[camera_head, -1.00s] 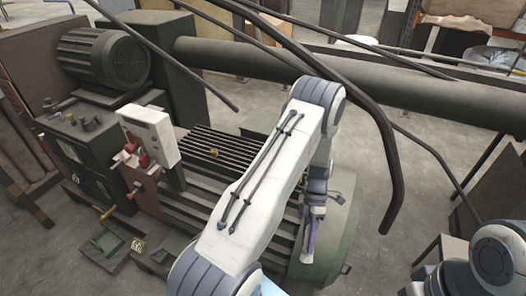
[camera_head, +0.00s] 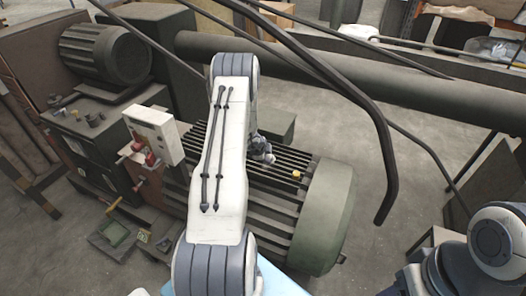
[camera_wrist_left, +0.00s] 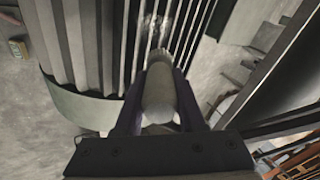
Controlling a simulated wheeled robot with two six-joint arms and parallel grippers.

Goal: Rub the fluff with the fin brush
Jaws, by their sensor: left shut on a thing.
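The fin brush (camera_wrist_left: 158,98) shows in the left wrist view as a pale, rounded handle running away from the camera. My left gripper (camera_wrist_left: 157,100) is shut on it, with a dark finger on each side. The brush's far end points at the dark fins of the motor (camera_head: 325,215). A faint whitish patch, which looks like the fluff (camera_wrist_left: 154,30), lies on the fins just beyond that end. I cannot tell whether the brush touches it. In the head view my left gripper (camera_head: 262,152) is over the fins, partly behind my arm, and the brush is not clear.
A white control box (camera_head: 155,135) with red parts stands left of the fins. A small yellow knob (camera_head: 296,174) sits on the motor top. A thick dark pipe (camera_head: 300,62) runs behind, and a bent dark bar (camera_head: 385,150) hangs at right. Open floor lies right of the motor.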

